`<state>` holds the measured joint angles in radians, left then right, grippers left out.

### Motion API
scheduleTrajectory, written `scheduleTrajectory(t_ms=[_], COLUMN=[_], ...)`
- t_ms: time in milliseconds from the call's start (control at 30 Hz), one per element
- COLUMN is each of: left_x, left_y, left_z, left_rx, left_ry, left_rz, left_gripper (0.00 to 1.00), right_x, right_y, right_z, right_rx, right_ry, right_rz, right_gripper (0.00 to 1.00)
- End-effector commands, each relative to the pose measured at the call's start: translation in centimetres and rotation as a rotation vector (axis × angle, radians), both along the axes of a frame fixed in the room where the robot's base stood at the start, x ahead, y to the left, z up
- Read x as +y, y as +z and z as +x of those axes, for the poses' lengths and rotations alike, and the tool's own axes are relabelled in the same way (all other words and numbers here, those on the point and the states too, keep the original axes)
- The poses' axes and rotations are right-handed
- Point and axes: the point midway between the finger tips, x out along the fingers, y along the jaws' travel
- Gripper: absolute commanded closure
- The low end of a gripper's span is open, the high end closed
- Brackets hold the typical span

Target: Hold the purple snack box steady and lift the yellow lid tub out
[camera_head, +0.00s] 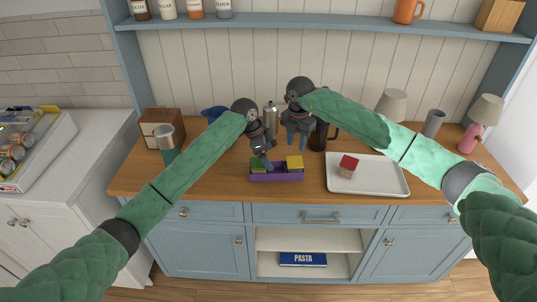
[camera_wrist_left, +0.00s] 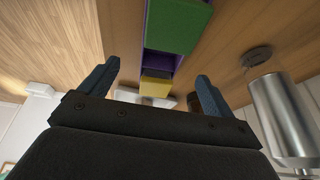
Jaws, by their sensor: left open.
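The purple snack box (camera_head: 277,178) sits near the front edge of the wooden counter. A green tub (camera_head: 258,163) stands in its left part and the yellow lid tub (camera_head: 295,162) in its right part. In the left wrist view the green tub (camera_wrist_left: 178,22), purple box (camera_wrist_left: 165,62) and yellow tub (camera_wrist_left: 155,88) line up. My left gripper (camera_head: 262,152) is over the box's left part, partly covering the green tub. It is open and empty, its blue fingers apart (camera_wrist_left: 155,72). My right gripper (camera_head: 297,142) hangs above and behind the yellow tub, fingers apart and empty.
A white tray (camera_head: 390,184) with a red-lidded tub (camera_head: 348,162) lies right of the box. A steel canister (camera_head: 271,115) and dark mug (camera_head: 318,138) stand behind. A grey-green tumbler (camera_head: 167,142) is at left.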

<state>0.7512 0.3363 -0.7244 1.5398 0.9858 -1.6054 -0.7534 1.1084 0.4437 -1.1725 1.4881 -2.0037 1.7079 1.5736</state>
Motion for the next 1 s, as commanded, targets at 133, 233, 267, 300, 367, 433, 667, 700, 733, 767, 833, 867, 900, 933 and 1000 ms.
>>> scheduleTrajectory(t_ms=[133, 233, 267, 300, 367, 433, 667, 700, 733, 767, 833, 867, 900, 933, 1000], left_x=[-0.3, -0.4, -0.5, -0.6, -0.7, -1.0, -2.2, -2.5, -2.6, -2.7, -3.0, -3.1, -3.2, -3.2, -3.3], left_y=[-0.7, -1.0, -1.2, -1.4, -1.9, -2.6, -5.5, -5.9, -6.3, -6.7, -7.3, -7.5, -7.7, -7.8, -8.0], left_z=[0.7, 0.8, 0.8, 0.8, 0.8, 0.7, 0.8, 0.8, 0.9, 0.9, 0.9, 0.9, 0.9, 0.9, 0.9], left_rx=[0.028, 0.033, 0.034, 0.034, 0.035, 0.036, 0.034, 0.034, 0.034, 0.035, 0.033, 0.033, 0.033, 0.033, 0.032], left_ry=[0.017, 0.021, 0.02, 0.02, 0.02, 0.02, 0.019, 0.019, 0.019, 0.02, 0.019, 0.019, 0.019, 0.019, 0.018], left_rz=[-0.007, -0.009, -0.009, -0.009, -0.009, -0.008, -0.008, -0.008, -0.008, -0.008, -0.008, -0.008, -0.008, -0.008, -0.008], left_gripper=[0.11, 0.11, 0.11, 0.11, 0.11, 0.11, 0.11, 0.11, 0.11, 0.11, 0.11, 0.11, 0.11, 0.11, 0.11], right_x=[0.0, 0.0, 0.0, 0.0, 0.0, 0.0, 0.0, 0.0, 0.0, 0.0, 0.0, 0.0, 0.0, 0.0, 0.0], right_y=[0.0, 0.0, 0.0, 0.0, 0.0, 0.0, 0.0, 0.0, 0.0, 0.0, 0.0, 0.0, 0.0, 0.0, 0.0], right_z=[0.0, 0.0, 0.0, 0.0, 0.0, 0.0, 0.0, 0.0, 0.0, 0.0, 0.0, 0.0, 0.0, 0.0, 0.0], right_rx=[0.0, 0.0, 0.0, 0.0, 0.0, 0.0, 0.0, 0.0, 0.0, 0.0, 0.0, 0.0, 0.0, 0.0, 0.0], right_ry=[0.0, 0.0, 0.0, 0.0, 0.0, 0.0, 0.0, 0.0, 0.0, 0.0, 0.0, 0.0, 0.0, 0.0, 0.0], right_rz=[0.0, 0.0, 0.0, 0.0, 0.0, 0.0, 0.0, 0.0, 0.0, 0.0, 0.0, 0.0, 0.0, 0.0, 0.0], right_gripper=[0.64, 0.64, 0.64, 0.64, 0.64, 0.64, 0.64, 0.64, 0.64, 0.64, 0.64, 0.64, 0.64, 0.64, 0.64])
